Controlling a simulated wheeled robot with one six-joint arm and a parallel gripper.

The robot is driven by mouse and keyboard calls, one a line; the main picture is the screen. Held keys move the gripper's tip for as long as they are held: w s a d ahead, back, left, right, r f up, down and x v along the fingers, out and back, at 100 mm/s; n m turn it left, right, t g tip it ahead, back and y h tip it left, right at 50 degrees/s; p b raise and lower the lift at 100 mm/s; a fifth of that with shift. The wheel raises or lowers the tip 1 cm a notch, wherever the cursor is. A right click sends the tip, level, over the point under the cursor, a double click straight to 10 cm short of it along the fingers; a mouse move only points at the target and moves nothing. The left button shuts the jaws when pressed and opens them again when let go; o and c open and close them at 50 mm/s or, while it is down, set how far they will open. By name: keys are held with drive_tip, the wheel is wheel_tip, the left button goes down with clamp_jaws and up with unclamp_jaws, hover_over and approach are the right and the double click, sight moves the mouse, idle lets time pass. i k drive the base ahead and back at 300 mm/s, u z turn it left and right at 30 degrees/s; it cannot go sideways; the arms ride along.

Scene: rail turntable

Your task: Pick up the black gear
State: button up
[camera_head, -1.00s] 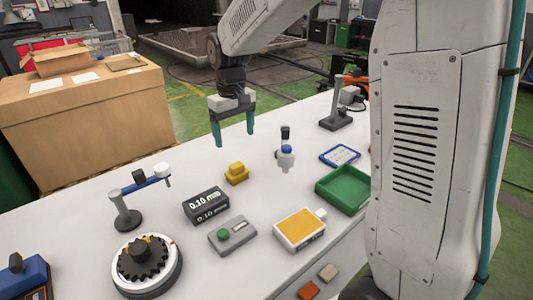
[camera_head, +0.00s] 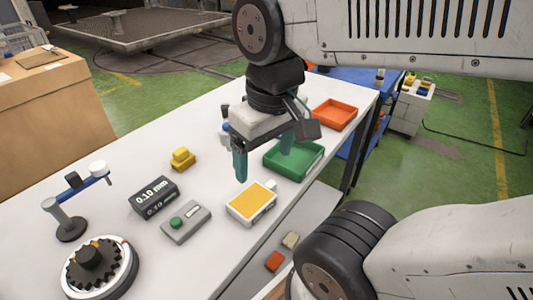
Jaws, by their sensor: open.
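The black gear (camera_head: 92,262) is a toothed disc with a raised hub. It lies on a round white and dark turntable (camera_head: 124,279) at the front left of the white table. My gripper (camera_head: 263,158) is open and empty, with teal fingers pointing down. It hangs over the table's right part, near the green tray and the yellow-topped box, well to the right of the gear and farther back.
A stand with a blue arm (camera_head: 70,220) rises just behind the gear. A black "0.10 mm" block (camera_head: 154,197), a grey button box (camera_head: 186,222), a yellow-topped box (camera_head: 251,203), a yellow piece (camera_head: 182,159), a green tray (camera_head: 293,160) and an orange tray (camera_head: 335,115) occupy the table.

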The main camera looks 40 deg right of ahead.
sight(92, 264)
drive_tip(key=z, duration=0.05)
drive_tip(key=k, duration=0.5)
drive_tip(key=z, duration=2.5)
drive_tip(key=k, duration=1.3)
drive_tip(key=u, duration=1.8)
